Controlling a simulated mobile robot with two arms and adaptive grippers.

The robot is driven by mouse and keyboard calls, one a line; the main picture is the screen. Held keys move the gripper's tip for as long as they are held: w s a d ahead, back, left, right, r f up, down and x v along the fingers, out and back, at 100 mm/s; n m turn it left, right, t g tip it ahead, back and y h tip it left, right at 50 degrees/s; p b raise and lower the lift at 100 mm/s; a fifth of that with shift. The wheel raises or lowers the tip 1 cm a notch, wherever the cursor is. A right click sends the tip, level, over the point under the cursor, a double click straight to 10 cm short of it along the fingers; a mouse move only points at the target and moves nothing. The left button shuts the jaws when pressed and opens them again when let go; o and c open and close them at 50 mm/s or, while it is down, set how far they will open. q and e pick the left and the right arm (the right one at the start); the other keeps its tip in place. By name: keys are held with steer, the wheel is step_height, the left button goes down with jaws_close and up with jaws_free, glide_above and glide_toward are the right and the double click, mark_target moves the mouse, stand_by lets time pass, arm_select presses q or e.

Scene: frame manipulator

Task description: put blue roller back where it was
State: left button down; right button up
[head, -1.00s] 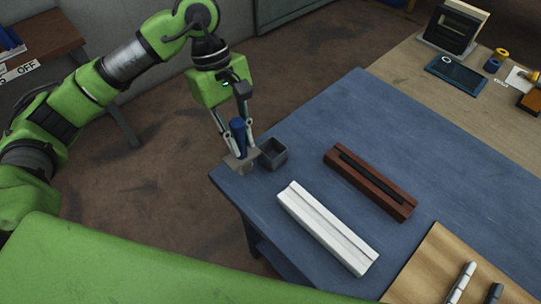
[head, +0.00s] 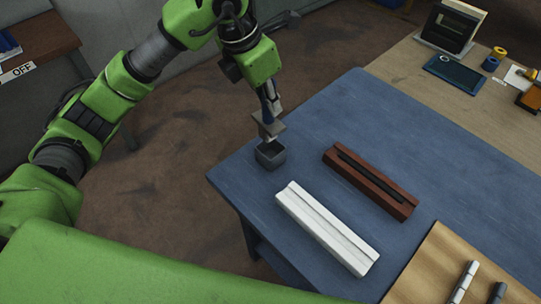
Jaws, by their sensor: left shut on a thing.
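The gripper's fingers partly hide the handle. The head of the tool is tilted and shows just above the far rim of a small open grey box (head: 271,157). I cannot tell whether it touches the box. The box stands near the left corner of the blue table. My right gripper is not in view.
A white grooved block (head: 325,230) and a brown block with a dark slot (head: 370,182) lie on the blue table (head: 440,150) right of the box. A tan board (head: 440,265) with light and dark pieces is at front right. The table's far middle is clear.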

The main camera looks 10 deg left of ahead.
mark_target(271, 129)
arm_select(q)
steer(key=shift+w+d+r+n, duration=0.15)
steer(key=shift+w+n, duration=0.15)
steer(key=shift+n, duration=0.3)
steer(key=shift+f, duration=0.4)
step_height(271, 129, down, 9)
steer(key=shift+f+p, duration=0.1)
steer(key=shift+p, duration=1.15)
steer(key=c, duration=1.9)
jaws_free()
steer(key=b+v, duration=0.2)
steer(key=v, duration=1)
steer(key=shift+d, duration=0.2)
